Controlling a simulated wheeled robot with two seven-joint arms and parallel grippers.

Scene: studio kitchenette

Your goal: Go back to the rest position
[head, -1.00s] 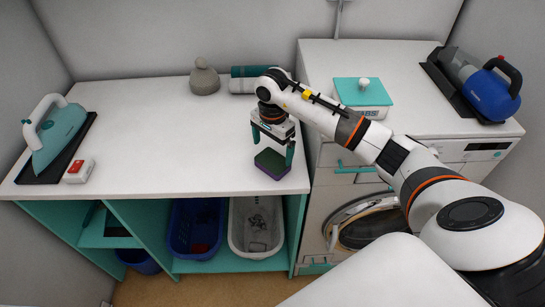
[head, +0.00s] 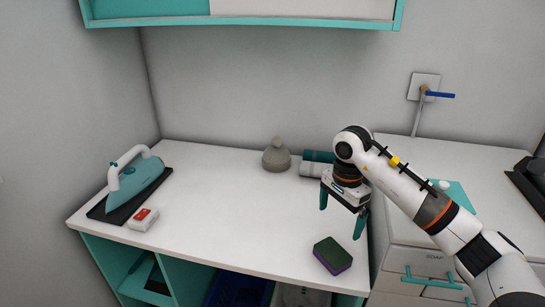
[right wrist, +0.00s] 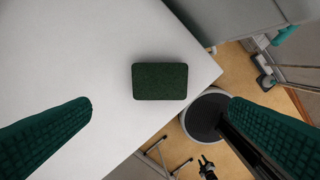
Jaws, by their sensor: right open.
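My right gripper (head: 342,215) is open and empty above the right part of the white counter. Its two teal fingers point down and stand apart. A dark green and purple sponge (head: 332,256) lies on the counter near its front right corner, below and in front of the gripper, not touching it. In the right wrist view the sponge (right wrist: 160,81) shows from above, ahead of the two spread fingers (right wrist: 158,125). My left gripper is in no view.
A teal iron (head: 136,183) stands on a dark pad at the left, beside a white and red box (head: 143,219). A grey rounded object (head: 276,156) and rolled towels (head: 317,163) stand at the back. A teal-lidded box (head: 456,195) is partly behind my arm. The counter's middle is clear.

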